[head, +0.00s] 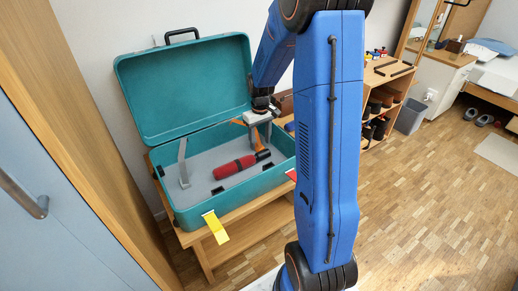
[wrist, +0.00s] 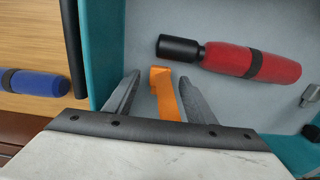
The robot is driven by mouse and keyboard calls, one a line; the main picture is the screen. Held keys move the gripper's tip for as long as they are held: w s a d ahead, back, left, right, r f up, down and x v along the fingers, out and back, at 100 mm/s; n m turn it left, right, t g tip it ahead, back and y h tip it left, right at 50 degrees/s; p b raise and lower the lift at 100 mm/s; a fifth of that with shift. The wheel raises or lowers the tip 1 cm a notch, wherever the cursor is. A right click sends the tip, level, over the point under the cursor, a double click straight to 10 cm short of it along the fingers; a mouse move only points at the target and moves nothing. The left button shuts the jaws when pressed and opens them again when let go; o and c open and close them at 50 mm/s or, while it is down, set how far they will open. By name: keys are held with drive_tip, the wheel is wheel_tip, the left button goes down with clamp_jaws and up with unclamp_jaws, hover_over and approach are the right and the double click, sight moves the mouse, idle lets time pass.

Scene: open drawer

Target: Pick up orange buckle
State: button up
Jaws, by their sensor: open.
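The orange buckle (wrist: 166,95) is a narrow orange piece in the teal case, seen between my gripper's fingers in the wrist view. Its near end is hidden behind the gripper body. My gripper (wrist: 158,79) is open, with one finger on each side of the buckle and the right finger very close to it. In the head view my gripper (head: 260,122) reaches down into the case at its right back part, with orange (head: 258,141) showing beside it. I cannot tell whether the fingers touch the buckle.
The open teal case (head: 178,214) stands on a wooden bench (head: 232,240). A red and black bottle-like item (head: 240,165) lies on its grey floor, close to my gripper. A yellow tag (head: 216,228) hangs at the front. A blue item (wrist: 34,84) lies outside the case wall.

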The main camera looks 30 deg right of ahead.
sight(258, 147)
drive_tip(key=shift+f, duration=1.3)
drive_tip(key=shift+c, duration=0.6)
drive_tip(key=c, duration=1)
drive_tip(key=shift+r, duration=0.15)
